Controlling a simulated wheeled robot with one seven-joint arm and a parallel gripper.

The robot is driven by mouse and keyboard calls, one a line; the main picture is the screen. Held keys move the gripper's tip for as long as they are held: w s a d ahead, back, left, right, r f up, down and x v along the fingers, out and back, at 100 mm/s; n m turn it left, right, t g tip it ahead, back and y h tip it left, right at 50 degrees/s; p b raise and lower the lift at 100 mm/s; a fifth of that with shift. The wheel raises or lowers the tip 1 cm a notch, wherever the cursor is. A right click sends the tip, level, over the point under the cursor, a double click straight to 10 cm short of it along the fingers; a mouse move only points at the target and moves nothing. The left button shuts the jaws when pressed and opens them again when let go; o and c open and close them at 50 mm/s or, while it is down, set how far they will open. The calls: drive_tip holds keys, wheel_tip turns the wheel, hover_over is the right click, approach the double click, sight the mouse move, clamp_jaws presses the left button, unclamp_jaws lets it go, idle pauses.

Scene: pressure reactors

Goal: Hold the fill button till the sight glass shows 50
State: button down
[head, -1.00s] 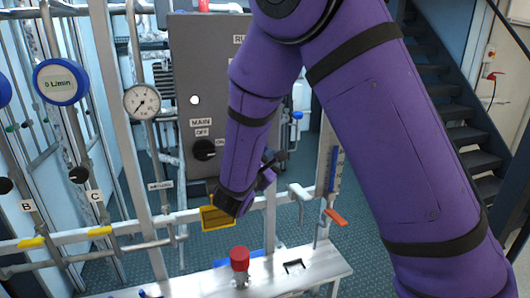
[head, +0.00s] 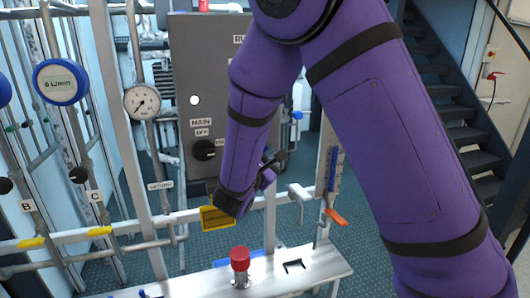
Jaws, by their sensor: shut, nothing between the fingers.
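My gripper (head: 277,160) shows only as a small dark part beyond my purple wrist, in front of the lower right of the grey control panel (head: 203,75). It looks shut, and my own arm hides most of it. No fill button can be made out; the arm covers the right part of the panel. I cannot tell whether the fingertips touch anything. A narrow blue strip (head: 333,168) on the upright right of the gripper may be the sight glass. Its scale is too small to read.
A round dial (head: 142,101) and a blue-rimmed L/min display (head: 61,82) stand at the left. The panel has a MAIN switch (head: 205,150). A red-capped fitting (head: 240,260) stands on the bench (head: 320,265). An orange valve handle (head: 336,217) sits at the right.

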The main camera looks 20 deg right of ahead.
drive_tip(key=shift+w, duration=0.15)
idle(0.4)
drive_tip(key=shift+w, duration=0.25)
drive_tip(key=shift+w, duration=0.45)
idle(0.8)
idle(4.4)
drive_tip(key=shift+s, duration=0.9)
drive_tip(key=shift+s, duration=0.1)
drive_tip(key=shift+s, duration=2.4)
